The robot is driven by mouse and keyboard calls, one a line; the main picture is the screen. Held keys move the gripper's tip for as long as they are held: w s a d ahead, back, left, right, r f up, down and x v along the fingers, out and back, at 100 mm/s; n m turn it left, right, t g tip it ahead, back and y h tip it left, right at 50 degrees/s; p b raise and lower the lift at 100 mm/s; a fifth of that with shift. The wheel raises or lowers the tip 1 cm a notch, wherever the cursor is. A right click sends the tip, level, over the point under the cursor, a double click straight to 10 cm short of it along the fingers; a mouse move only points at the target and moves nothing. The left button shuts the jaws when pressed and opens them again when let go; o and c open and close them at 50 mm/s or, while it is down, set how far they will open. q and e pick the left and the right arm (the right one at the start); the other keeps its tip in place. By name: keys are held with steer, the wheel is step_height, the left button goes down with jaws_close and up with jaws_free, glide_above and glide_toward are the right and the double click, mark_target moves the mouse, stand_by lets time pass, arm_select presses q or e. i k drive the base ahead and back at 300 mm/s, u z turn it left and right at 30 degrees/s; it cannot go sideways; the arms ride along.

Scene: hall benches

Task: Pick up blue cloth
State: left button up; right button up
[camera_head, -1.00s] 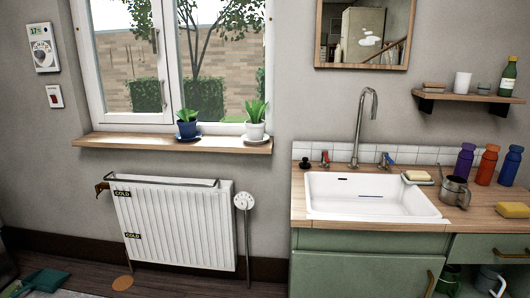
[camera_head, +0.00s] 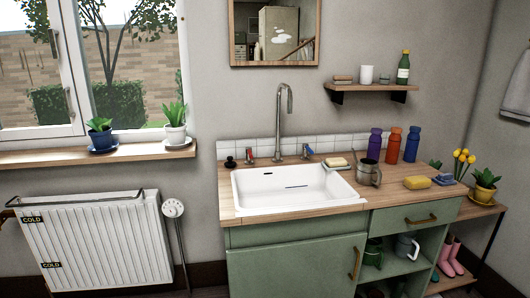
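A small flat blue item (camera_head: 444,179), which looks like the folded blue cloth, lies at the right end of the wooden counter (camera_head: 400,198). It is just right of a yellow sponge (camera_head: 417,182) and left of a potted yellow flower (camera_head: 485,182). It is small in the picture, so its folds cannot be made out. Neither of my grippers shows in the head view.
A white sink (camera_head: 295,187) with a tall tap is set in the counter. Green cabinets (camera_head: 295,265) are below. A radiator (camera_head: 95,240) is at left; a grey towel (camera_head: 517,90) hangs at right.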

mark_target(448, 179)
steer(key=z, duration=0.75)
steer(key=k, duration=1.25)
steer(key=z, duration=0.2)
steer(key=i, duration=0.6)
steer(key=z, duration=1.1)
steer(key=i, duration=1.45)
steer(key=u, duration=0.95)
steer(key=i, duration=0.95)
steer(key=u, duration=1.05)
